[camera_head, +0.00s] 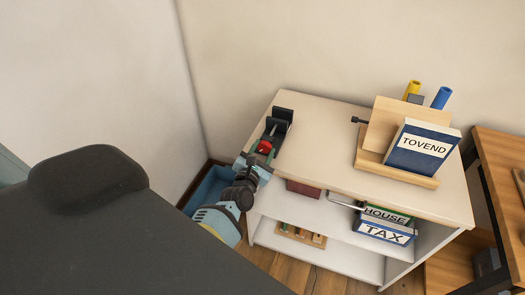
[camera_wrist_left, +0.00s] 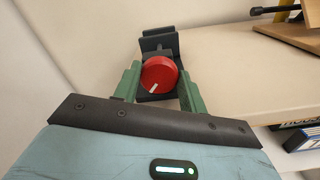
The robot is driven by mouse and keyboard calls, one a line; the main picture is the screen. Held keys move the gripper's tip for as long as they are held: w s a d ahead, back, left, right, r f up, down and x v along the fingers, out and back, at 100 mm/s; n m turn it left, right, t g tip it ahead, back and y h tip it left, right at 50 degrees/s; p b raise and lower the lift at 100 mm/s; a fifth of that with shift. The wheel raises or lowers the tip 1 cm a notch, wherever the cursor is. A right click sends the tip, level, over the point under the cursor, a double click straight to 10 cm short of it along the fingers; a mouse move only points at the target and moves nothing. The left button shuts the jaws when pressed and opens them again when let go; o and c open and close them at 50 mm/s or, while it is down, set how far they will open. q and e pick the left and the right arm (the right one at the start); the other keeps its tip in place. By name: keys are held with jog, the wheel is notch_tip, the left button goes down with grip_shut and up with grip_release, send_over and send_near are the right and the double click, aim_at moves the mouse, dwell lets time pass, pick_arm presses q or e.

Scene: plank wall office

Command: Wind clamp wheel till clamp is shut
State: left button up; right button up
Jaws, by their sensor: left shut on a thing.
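The clamp (camera_head: 281,120) is a dark block with upright jaws at the left end of the white shelf top. Its red wheel (camera_head: 265,147) faces my left arm. In the left wrist view the red wheel (camera_wrist_left: 159,75) has a white mark pointing to the lower left, and the dark clamp jaws (camera_wrist_left: 159,38) stand behind it. My left gripper (camera_head: 262,154) has its green fingers on either side of the wheel and is shut on it; the fingers also show in the left wrist view (camera_wrist_left: 158,84). Whether the jaws touch each other is hard to tell. My right gripper is not in view.
A wooden stand (camera_head: 367,171) holds a blue TOVEND book (camera_head: 422,148) on the shelf top (camera_head: 322,138). Yellow (camera_head: 411,89) and blue (camera_head: 441,98) tubes stand behind it. HOUSE and TAX boxes (camera_head: 384,232) sit below. A blue bin (camera_head: 207,188) stands left of the shelf.

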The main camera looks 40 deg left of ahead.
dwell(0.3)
pick_arm(q)
jog(key=o, duration=1)
jog(key=shift+c, duration=0.2)
jog(key=shift+s, duration=0.1)
jog(key=v, duration=0.7)
jog(key=shift+s+d, duration=0.15)
jog(key=shift+s, duration=0.15)
